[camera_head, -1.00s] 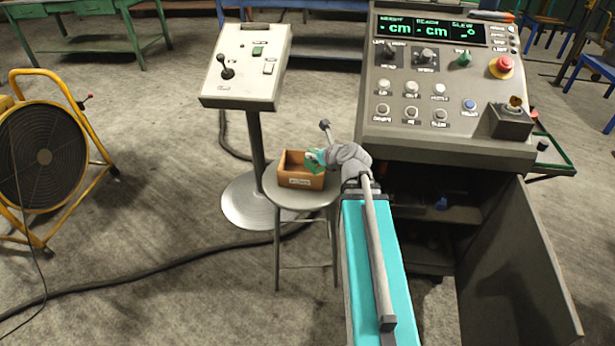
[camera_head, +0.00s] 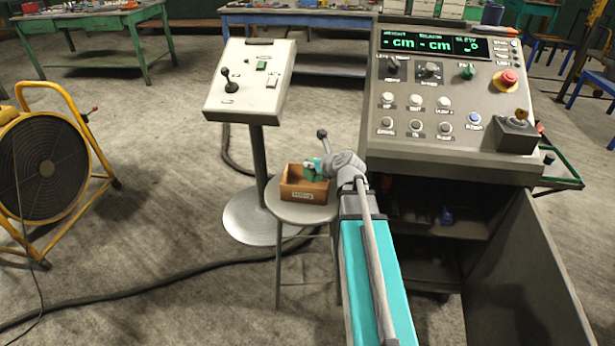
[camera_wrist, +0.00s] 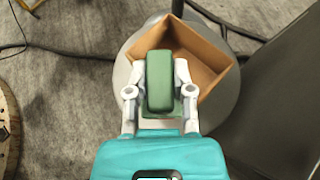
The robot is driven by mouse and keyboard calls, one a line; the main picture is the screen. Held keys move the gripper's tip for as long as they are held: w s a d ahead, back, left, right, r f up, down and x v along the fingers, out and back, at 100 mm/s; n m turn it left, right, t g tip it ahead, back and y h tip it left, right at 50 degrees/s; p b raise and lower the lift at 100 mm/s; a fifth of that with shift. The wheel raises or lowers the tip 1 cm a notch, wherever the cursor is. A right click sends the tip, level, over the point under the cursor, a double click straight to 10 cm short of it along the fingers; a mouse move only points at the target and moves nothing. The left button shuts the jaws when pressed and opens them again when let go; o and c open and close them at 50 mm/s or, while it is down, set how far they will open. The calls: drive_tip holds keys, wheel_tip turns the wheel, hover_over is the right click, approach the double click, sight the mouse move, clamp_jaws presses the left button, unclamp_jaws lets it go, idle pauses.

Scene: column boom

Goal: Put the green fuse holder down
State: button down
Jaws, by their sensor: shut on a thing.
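The green fuse holder (camera_wrist: 159,82) is a rounded green block between the two fingers of my gripper (camera_wrist: 159,75) in the wrist view. My gripper is shut on it. Behind it in that view is an open wooden box (camera_wrist: 214,52), and the held piece overlaps the box's near corner. In the head view the box (camera_head: 304,194) sits on a round grey stool (camera_head: 285,212), and my gripper (camera_head: 314,170) is at the box's right side, over its rim. The fuse holder is small there and partly hidden. I cannot tell whether it touches the box.
A grey control console (camera_head: 450,90) stands right of the stool, its cabinet door (camera_head: 540,270) open. A white pedestal panel (camera_head: 250,80) stands behind the stool. A yellow-framed fan (camera_head: 45,160) is at the left. Dark cables lie on the floor.

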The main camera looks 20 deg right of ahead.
drive_tip(key=w+d+f+b, duration=0.1)
drive_tip(key=w+f+b, duration=0.5)
drive_tip(key=w, duration=0.1)
drive_tip(key=shift+w+d+f, duration=0.3)
drive_tip(key=shift+w+f, duration=0.05)
drive_tip(key=shift+w, duration=0.05)
drive_tip(key=shift+w+d+f+b, duration=0.1)
drive_tip(key=shift+w+f+b, duration=0.1)
drive_tip(key=shift+f+b, duration=0.85)
drive_tip(key=shift+w+f+b, duration=0.2)
drive_tip(key=shift+f+b, duration=0.75)
drive_tip(key=shift+b, duration=0.05)
drive_tip(key=shift+s+f+b, duration=0.1)
drive_tip(key=shift+f+b, duration=0.4)
drive_tip(key=shift+b, duration=0.15)
